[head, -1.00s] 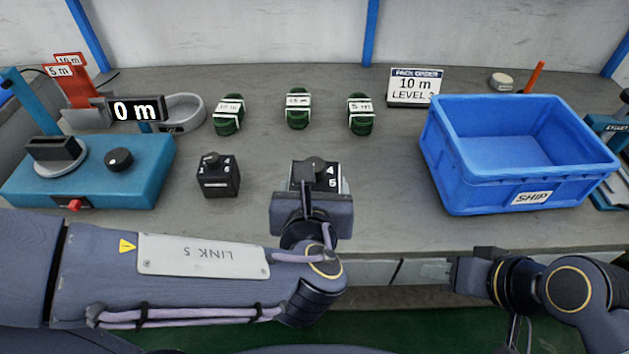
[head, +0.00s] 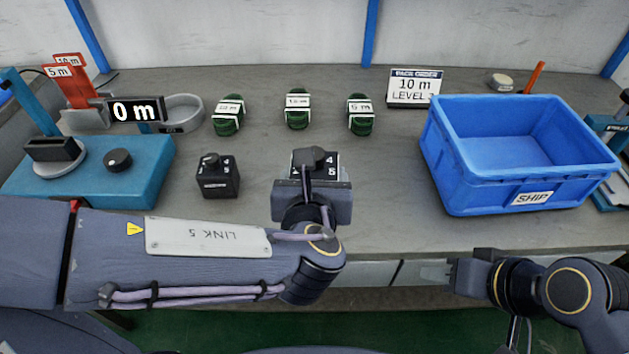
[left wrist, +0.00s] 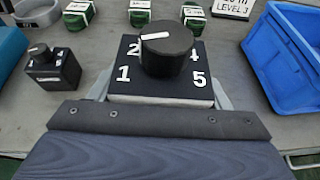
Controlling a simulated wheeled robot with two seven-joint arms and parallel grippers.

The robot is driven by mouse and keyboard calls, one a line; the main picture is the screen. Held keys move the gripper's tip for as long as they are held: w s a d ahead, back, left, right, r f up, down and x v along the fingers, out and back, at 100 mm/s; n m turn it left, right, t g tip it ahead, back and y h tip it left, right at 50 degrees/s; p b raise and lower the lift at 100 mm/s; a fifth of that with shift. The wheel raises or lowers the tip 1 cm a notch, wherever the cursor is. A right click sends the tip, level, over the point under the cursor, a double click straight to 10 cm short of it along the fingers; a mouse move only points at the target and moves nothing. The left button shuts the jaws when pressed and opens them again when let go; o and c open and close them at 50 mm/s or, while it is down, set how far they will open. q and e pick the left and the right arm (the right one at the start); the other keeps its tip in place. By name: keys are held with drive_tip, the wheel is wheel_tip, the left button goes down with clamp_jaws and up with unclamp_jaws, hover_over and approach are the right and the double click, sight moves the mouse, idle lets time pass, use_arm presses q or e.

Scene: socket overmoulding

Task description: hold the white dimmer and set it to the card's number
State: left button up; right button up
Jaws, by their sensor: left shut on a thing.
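The white dimmer (left wrist: 160,100) has a pale body, a black top face with white numbers and a round black knob (left wrist: 167,50). My left gripper (head: 313,180) is shut on it, with a finger on each side. In the left wrist view 1, 2, 4 and 5 show; the knob hides the place between 2 and 4. The knob's white line points left, toward the side of the 2. The order card (head: 415,88) reads 10 m and LEVEL, with a partly covered digit that looks like 3. My right gripper (head: 464,273) is at the front edge, away from the dimmer; its jaws are unclear.
A black dimmer (head: 218,176) stands left of the held one. Several green coils (head: 298,109) lie behind. A blue SHIP bin (head: 470,190) stands at right. A teal machine (head: 130,180) with a 0 m display (head: 135,110) is at left. Bare table lies between dimmer and bin.

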use_arm(q)
drive_tip(key=w, duration=1.1)
drive_tip(key=shift+w+b, duration=0.4)
drive_tip(key=shift+b, duration=0.05)
use_arm(e)
drive_tip(key=shift+f, duration=0.45)
idle(0.5)
use_arm(q)
drive_tip(key=shift+f, duration=0.15)
use_arm(e)
drive_tip(key=shift+f, duration=0.15)
use_arm(q)
drive_tip(key=shift+f+b, duration=6.1)
drive_tip(key=shift+f, duration=0.1)
use_arm(e)
wheel_tip(320, 180, down, 12)
use_arm(q)
drive_tip(key=shift+f, duration=0.15)
use_arm(e)
drive_tip(key=shift+f, duration=0.15)
drive_tip(key=shift+c, duration=0.2)
